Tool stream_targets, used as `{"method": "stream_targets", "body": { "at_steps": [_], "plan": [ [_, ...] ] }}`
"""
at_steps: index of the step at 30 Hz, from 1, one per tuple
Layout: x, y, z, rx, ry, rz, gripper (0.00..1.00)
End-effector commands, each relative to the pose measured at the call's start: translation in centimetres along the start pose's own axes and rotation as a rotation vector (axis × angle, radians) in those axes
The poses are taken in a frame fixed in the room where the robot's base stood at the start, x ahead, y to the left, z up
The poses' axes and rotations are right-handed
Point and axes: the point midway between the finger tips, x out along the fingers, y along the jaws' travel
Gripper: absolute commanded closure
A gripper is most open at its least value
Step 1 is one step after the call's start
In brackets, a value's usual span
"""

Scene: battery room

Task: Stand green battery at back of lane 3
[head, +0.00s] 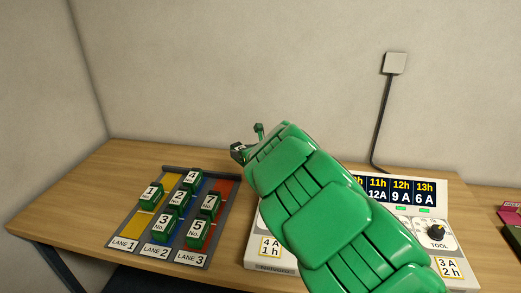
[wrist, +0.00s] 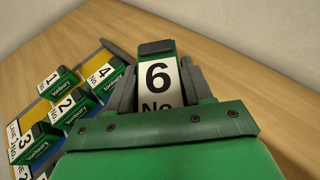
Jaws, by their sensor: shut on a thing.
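My gripper (wrist: 157,80) is shut on a green battery (wrist: 158,48) with a white label reading 6, its jaws on either side of it. In the head view my green arm hides most of the gripper, which is above and right of the rack's back end. The lane rack (head: 205,172) has yellow lane 1, blue lane 2 and red lane 3. The back of lane 3 (head: 226,186) is bare red. Farther forward in it stand a green battery (head: 209,205) with an unclear number and battery 5 (head: 198,233).
Battery 1 (head: 150,193) stands in lane 1. Batteries 4 (head: 192,179), 2 (head: 178,198) and 3 (head: 165,222) stand in lane 2. A white console (head: 265,262) with displays and a TOOL knob (head: 436,233) stands right of the rack, partly behind my arm.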

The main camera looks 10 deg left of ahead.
Motion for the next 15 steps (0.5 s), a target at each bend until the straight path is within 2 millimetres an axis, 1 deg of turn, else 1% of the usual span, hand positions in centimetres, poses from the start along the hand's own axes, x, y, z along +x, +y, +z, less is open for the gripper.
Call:
{"method": "stream_targets", "body": {
  "at_steps": [1,6,12,15],
  "plan": [
    [1.0,0.9,-0.1,-0.015,-0.001,0.038,1.00],
    [3.5,3.9,-1.3,-0.065,0.011,0.163,1.00],
    [5.1,6.3,-2.2,-0.106,0.017,0.259,1.00],
    [5.5,7.0,-2.4,-0.116,0.018,0.286,1.00]
  ]
}}
